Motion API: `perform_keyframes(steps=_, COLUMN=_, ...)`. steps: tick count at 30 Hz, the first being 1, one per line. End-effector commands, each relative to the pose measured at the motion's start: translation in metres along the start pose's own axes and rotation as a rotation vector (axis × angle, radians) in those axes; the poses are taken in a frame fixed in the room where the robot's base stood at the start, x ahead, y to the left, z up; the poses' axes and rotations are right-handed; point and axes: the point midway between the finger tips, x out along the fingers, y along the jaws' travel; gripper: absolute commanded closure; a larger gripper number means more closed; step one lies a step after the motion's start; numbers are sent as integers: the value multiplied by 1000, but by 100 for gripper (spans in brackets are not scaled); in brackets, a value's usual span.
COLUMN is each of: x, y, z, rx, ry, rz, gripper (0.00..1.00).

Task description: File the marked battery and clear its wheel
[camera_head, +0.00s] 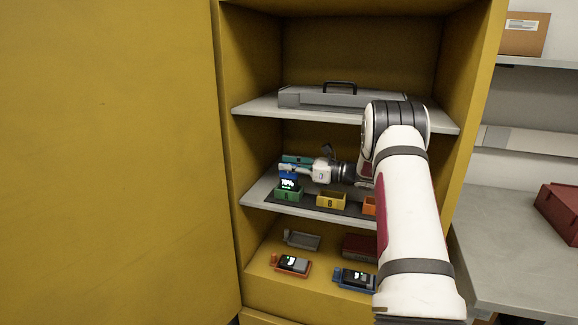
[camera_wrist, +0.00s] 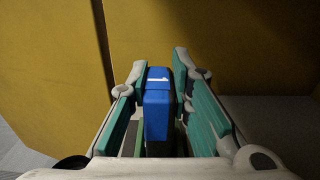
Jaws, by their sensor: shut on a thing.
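My gripper (camera_head: 288,168) reaches in from the right over the middle shelf of the yellow cabinet. It is shut on a blue battery (camera_wrist: 157,105), which has a small white mark near its top end in the wrist view. In the head view the battery (camera_head: 288,175) is upright, with a lit readout that looks like 76% on its front. It is right above or partly in the green bin (camera_head: 288,195); I cannot tell whether it touches the bin. A yellow bin (camera_head: 331,202) and an orange bin (camera_head: 369,206) stand to the right. No wheel can be made out.
A grey case (camera_head: 340,97) lies on the upper shelf. Below are an orange unit (camera_head: 291,265) and a blue unit (camera_head: 352,279) with lit screens, a grey tray (camera_head: 302,241) and a dark red box (camera_head: 360,247). The yellow door (camera_head: 110,160) stands left; my arm hides the right side.

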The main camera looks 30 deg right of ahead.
Motion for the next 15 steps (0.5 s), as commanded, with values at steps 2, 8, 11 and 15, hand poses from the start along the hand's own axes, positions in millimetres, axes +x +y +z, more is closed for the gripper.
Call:
perform_keyframes(steps=2, x=0, y=0, z=-2, rx=0, ry=-1, rz=0, gripper=100)
perform_keyframes(steps=8, x=0, y=0, z=-5, rx=0, ry=0, rz=0, gripper=100)
perform_keyframes(steps=11, x=0, y=0, z=-7, rx=0, ry=0, rz=0, gripper=100)
perform_keyframes(steps=15, x=0, y=0, z=-10, rx=0, ry=0, rz=0, gripper=100)
